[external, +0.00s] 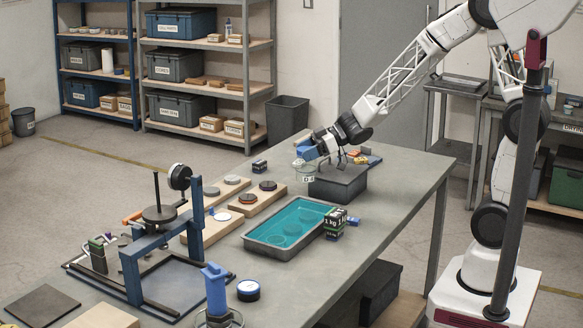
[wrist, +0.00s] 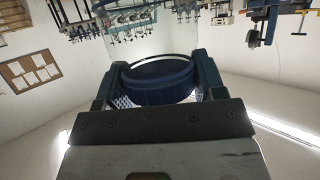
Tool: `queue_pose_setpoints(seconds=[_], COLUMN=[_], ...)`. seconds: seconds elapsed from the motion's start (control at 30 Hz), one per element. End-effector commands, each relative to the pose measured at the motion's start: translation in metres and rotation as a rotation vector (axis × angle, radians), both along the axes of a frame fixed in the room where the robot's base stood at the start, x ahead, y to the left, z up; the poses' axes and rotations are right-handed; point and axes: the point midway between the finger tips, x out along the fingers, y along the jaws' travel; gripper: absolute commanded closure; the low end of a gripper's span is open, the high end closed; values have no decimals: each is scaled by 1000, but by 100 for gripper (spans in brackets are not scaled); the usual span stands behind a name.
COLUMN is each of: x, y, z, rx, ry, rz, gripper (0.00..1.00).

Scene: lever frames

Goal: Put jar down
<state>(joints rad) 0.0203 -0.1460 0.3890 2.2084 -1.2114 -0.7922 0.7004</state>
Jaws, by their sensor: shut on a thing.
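My gripper (external: 308,150) is at the far end of the workbench, held above the table. In the wrist view its two fingers (wrist: 155,82) stand on either side of a round dark blue lid and are shut on it. In the external view the jar (external: 304,170) is a small clear shape with a white label, just left of a dark grey box (external: 338,183). Whether its base touches anything is too small to tell.
A teal-lined tray (external: 262,246) lies mid-bench, with dark 1 kg blocks (external: 336,224) at its right edge. Wooden boards with round discs (external: 249,199) lie to its left. A blue lever frame (external: 133,262) stands at front left. Bare bench (external: 400,185) is free on the right.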

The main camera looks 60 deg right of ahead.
Motion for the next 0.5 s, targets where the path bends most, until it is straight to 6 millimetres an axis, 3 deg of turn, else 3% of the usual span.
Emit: queue_pose_setpoints(seconds=[0.3,0.5], x=[0,0], y=[0,0], z=[-29,-35], rx=[0,0], ry=[3,0], rz=[-1,0], gripper=[77,77])
